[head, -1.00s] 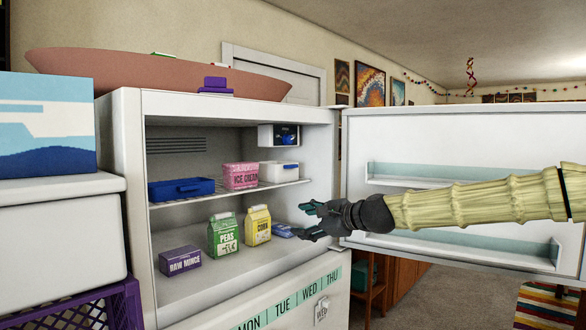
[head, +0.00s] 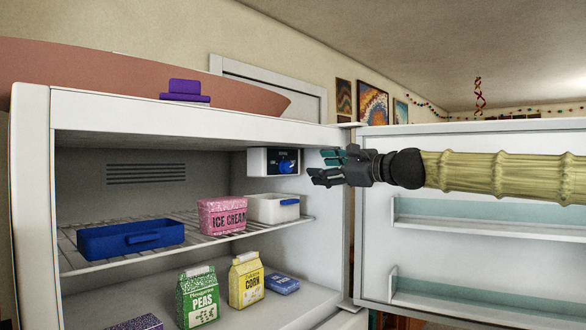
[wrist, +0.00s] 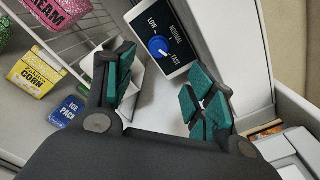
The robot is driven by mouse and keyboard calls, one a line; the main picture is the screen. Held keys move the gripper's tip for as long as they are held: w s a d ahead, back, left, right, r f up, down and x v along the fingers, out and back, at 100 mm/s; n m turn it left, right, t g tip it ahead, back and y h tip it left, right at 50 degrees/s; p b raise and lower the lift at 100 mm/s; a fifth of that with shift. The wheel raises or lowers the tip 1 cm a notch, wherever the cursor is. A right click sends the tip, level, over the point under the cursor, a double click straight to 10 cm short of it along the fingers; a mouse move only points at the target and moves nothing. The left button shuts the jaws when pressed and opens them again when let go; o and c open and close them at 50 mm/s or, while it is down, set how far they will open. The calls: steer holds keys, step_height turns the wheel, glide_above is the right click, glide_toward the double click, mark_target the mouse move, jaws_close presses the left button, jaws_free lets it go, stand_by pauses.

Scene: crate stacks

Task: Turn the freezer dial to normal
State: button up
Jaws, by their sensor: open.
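The blue freezer dial (head: 286,165) sits on a small control box (head: 258,163) at the upper right inside the open freezer. In the wrist view the dial (wrist: 158,46) shows on a dark panel marked LOW, NORMAL and FAST. A white mark on the knob seems to point toward FAST. My gripper (head: 325,168) is open and empty at the freezer's right opening edge, at about the dial's height and just right of it. In the wrist view its teal-padded fingers (wrist: 158,80) are spread, with the dial beyond them and between them, apart from it.
The open freezer door (head: 470,150) stands right, behind my arm. A wire shelf below the dial holds a white bin (head: 272,209), an ice cream tub (head: 222,216) and a blue tray (head: 130,240).

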mark_target(289, 167)
steer(key=shift+p+x, duration=1.7)
steer(key=shift+x, duration=3.75)
steer(key=shift+f, duration=0.2)
steer(key=c, duration=1.1)
steer(key=shift+o, duration=0.2)
